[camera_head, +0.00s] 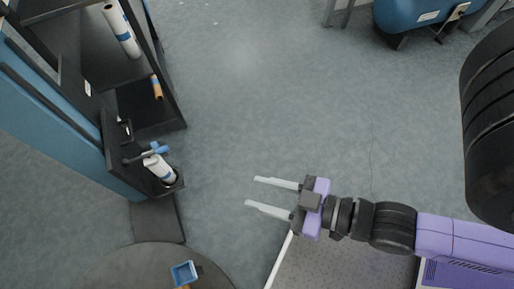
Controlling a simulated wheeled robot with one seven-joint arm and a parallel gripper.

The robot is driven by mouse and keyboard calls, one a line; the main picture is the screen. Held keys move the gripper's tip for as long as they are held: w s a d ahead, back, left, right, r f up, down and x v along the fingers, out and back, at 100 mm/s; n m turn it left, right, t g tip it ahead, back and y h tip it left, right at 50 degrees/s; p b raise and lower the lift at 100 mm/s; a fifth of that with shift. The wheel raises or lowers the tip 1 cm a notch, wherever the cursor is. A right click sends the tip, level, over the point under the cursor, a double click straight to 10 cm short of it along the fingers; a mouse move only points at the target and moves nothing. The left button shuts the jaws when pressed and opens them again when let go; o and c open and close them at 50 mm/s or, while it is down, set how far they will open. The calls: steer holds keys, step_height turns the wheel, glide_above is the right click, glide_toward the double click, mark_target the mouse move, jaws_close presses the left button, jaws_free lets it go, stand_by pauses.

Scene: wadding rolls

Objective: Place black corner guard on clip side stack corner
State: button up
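My gripper (252,192) is open and empty, with its two pale fingers pointing left over the grey floor. It is well apart from the shelf unit at left. I cannot make out for certain the black corner guard or the clip side stack corner. A small black piece (127,131) sits on the dark shelf unit, too small to identify. A blue clamp-like tool (153,152) lies just below it, above a white roll (160,169).
The dark shelf unit (172,112) with a blue side holds a white roll (122,31) and an orange roll (157,87). A round dark table (130,270) bears a blue tray (183,272). A blue tank (418,15) stands top right. The middle floor is clear.

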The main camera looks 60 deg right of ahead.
steer(key=shift+m+h, duration=0.6)
steer(key=shift+h, duration=0.2)
steer(key=s+d+r, duration=0.2)
steer(key=s+r, duration=0.1)
steer(key=shift+s+d+r, duration=0.15)
steer(key=shift+d, duration=0.05)
step_height(320, 180, up, 2)
steer(key=p, duration=0.2)
steer(key=shift+r+p, duration=0.25)
steer(key=shift+p, duration=0.05)
